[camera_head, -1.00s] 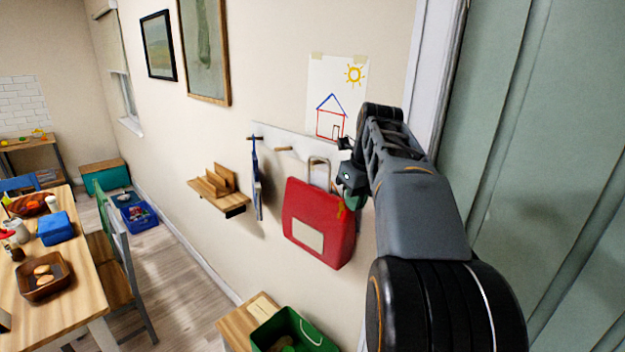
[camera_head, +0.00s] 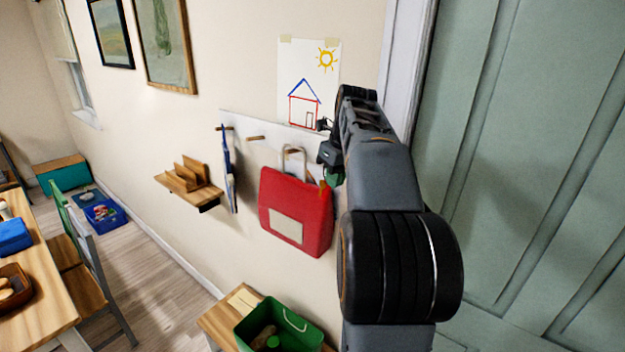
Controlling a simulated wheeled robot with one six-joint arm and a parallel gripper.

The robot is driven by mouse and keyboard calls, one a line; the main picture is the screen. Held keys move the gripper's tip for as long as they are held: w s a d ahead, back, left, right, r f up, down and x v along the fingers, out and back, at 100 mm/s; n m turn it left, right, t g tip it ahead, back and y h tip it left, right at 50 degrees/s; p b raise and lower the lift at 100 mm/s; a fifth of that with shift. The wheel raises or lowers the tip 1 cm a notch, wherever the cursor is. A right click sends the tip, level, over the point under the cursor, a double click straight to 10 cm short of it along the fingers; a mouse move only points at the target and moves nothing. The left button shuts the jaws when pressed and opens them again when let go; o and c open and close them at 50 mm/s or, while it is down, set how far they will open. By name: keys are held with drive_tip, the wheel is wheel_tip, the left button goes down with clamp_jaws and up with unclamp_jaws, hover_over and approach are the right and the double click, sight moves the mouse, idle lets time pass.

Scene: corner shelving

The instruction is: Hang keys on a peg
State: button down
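A white peg rail (camera_head: 270,131) is fixed to the wall. A bare wooden peg (camera_head: 255,138) sticks out between a peg (camera_head: 222,128) with a blue-and-white item (camera_head: 229,170) hung on it and a peg carrying a red bag (camera_head: 296,212) by its strap. My gripper (camera_head: 326,140) is at the right end of the rail, above the bag's upper right corner. A small green piece (camera_head: 334,177) and an orange piece (camera_head: 323,188) show just below it, possibly the keys' tags. Whether the fingers are closed on them is too small to tell. My arm hides the rail's right end.
A small wooden wall shelf (camera_head: 189,186) is left of the bag. A green bin (camera_head: 279,325) stands on a wooden bench (camera_head: 222,318) below. A green door (camera_head: 520,150) is on the right. A table and chair (camera_head: 85,280) are at the left.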

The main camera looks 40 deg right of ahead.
drive_tip(key=d, duration=0.2)
drive_tip(key=w+d+p, duration=0.1)
drive_tip(key=d, duration=0.1)
idle(0.4)
drive_tip(key=shift+d, duration=0.1)
